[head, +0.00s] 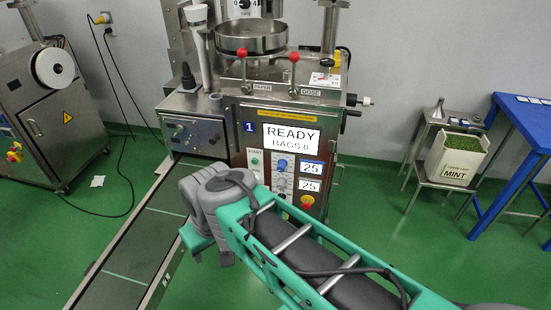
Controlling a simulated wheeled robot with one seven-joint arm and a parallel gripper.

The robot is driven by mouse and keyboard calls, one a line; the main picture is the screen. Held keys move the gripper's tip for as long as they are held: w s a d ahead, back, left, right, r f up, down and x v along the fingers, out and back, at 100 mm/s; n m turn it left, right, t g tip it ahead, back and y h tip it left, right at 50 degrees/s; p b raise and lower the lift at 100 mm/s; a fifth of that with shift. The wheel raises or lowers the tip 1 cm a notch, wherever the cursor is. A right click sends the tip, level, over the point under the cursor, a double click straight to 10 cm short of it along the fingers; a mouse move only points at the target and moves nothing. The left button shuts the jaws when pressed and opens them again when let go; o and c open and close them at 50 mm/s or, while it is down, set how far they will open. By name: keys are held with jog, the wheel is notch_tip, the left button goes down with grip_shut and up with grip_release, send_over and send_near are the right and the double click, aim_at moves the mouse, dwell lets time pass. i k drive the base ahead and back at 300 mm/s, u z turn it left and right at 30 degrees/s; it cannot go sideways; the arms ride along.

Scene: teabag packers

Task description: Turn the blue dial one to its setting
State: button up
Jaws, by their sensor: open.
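The blue dial (282,164) sits on the front panel of the packing machine (240,137). A small white display beside it (311,168) reads 25. The pointer on the dial is too small to read. A paler dial (279,184) is below it, next to a second display (309,186) that also reads 25. The large screen (291,137) reads READY, BAGS 0. My teal and grey arm crosses the lower middle of the head view, below and in front of the panel. My gripper cannot be made out.
A green start button (255,162) and a red stop button (307,201) are close to the dials. Red-knobbed levers (293,57) stand above the screen. A conveyor (135,245) runs down at left. A mint box (458,158) stands on a stand at right.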

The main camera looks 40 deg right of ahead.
aim_at(282, 163)
jog(key=u, duration=0.05)
jog(key=k, duration=0.5)
jog(key=z, duration=1.75)
jog(key=i, duration=0.75)
jog(key=u, duration=3.2)
jog(key=i, duration=0.5)
jog(key=z, duration=0.05)
